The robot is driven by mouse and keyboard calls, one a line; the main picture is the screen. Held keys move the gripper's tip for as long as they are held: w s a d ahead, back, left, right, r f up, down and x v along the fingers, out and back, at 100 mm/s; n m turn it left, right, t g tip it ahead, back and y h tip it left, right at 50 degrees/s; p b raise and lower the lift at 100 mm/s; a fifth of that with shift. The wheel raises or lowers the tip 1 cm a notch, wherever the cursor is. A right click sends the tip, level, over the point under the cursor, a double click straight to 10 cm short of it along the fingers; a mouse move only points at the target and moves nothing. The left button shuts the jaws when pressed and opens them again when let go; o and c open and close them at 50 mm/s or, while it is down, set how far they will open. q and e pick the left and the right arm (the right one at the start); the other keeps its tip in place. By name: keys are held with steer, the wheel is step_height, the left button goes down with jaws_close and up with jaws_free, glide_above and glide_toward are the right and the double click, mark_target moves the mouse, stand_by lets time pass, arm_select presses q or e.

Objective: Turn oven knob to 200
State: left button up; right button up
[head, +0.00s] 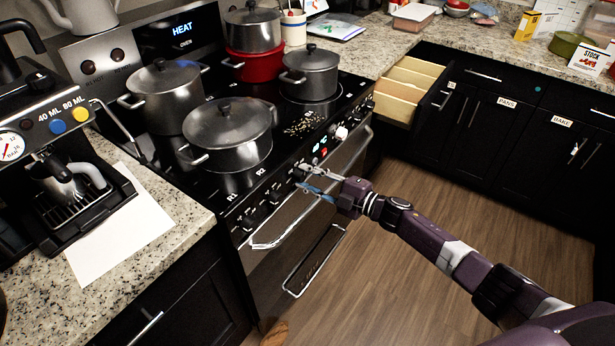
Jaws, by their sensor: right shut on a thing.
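The stove's front panel has a row of dark knobs, including one near the R1 label (247,225). My right gripper (308,178) reaches in from the right and is shut on a dark knob (297,173) near the middle of this row. The fingers partly cover the knob, and its setting cannot be read. A pale knob (342,133) sits farther right, beside small lit red and white marks. The display (182,32) at the back reads "HEAT" and "OVEN". My left gripper is not in view.
Several pots crowd the cooktop; a lidded pot (230,128) stands close behind the knobs. The oven door handle (285,235) runs below my right gripper. An open drawer (405,85) juts out at right. A coffee machine (62,150) stands left. The floor is mostly clear.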

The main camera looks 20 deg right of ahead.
steer(key=m, duration=0.5)
steer(key=shift+d+m, duration=0.15)
steer(key=shift+m, duration=0.15)
steer(key=shift+m+y, duration=0.3)
steer(key=o, duration=1.1)
steer(key=shift+o, duration=0.2)
steer(key=v, duration=1.2)
